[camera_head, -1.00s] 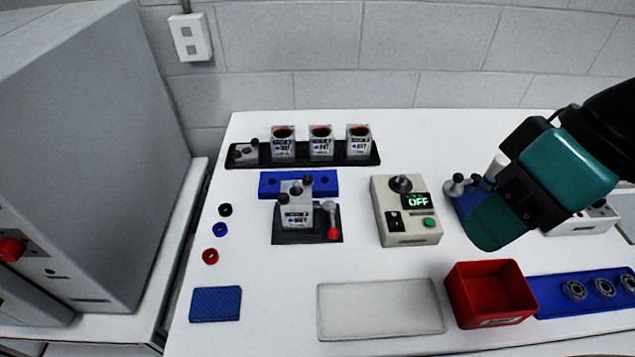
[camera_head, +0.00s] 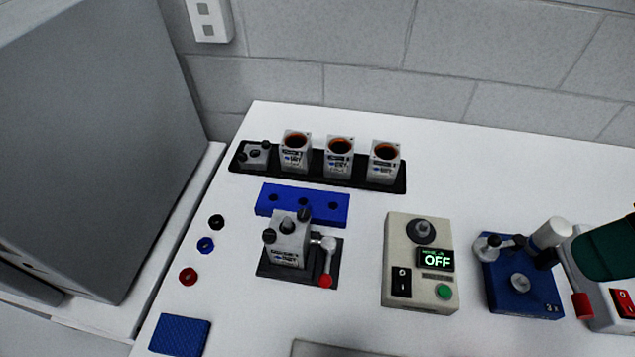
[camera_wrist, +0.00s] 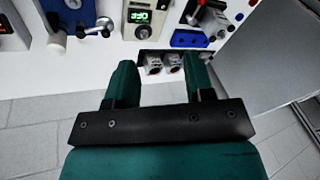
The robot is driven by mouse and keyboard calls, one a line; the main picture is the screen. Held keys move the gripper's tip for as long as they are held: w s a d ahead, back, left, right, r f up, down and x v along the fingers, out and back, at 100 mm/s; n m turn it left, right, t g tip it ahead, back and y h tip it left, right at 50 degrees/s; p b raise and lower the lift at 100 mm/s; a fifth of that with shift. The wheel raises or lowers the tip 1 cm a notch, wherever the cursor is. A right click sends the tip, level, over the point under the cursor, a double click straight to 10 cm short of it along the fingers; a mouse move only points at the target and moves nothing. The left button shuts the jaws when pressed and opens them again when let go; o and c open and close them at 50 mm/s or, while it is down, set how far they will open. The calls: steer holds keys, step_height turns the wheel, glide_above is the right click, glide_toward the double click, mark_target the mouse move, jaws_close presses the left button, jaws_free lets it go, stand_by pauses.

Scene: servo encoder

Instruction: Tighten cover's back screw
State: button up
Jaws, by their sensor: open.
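A grey servo unit (camera_head: 289,243) stands upright in a black fixture (camera_head: 262,270) with a red-tipped lever (camera_head: 327,262). Its cover carries a black back screw (camera_head: 303,214) and a black front screw (camera_head: 269,236). Both heads stand up from the top; how deep they sit cannot be told. The unit also shows small at the top of the wrist view (camera_wrist: 212,17). My gripper (camera_wrist: 158,62) is open and empty, its two teal fingers apart from the unit. In the head view only a teal part of my arm shows at the right edge.
A blue block with holes (camera_head: 270,208) lies behind the fixture. A black tray (camera_head: 397,186) behind it holds several units. An "OFF" control box (camera_head: 394,235) and a blue device (camera_head: 535,300) stand to the right.

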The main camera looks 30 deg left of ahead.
steer(key=w+a+r+n+h+p, duration=0.1)
steer(key=w+a+r+n+p, duration=0.1)
steer(key=w+a+n, duration=0.4)
steer(key=n+h+p, duration=0.3)
steer(key=n+p, duration=0.1)
steer(key=n, duration=1.7)
glide_above(303, 214)
step_height(303, 214, down, 4)
steer(key=f, duration=0.1)
step_height(303, 214, down, 16)
steer(key=p, duration=0.5)
steer(key=shift+f, duration=0.2)
jaws_close()
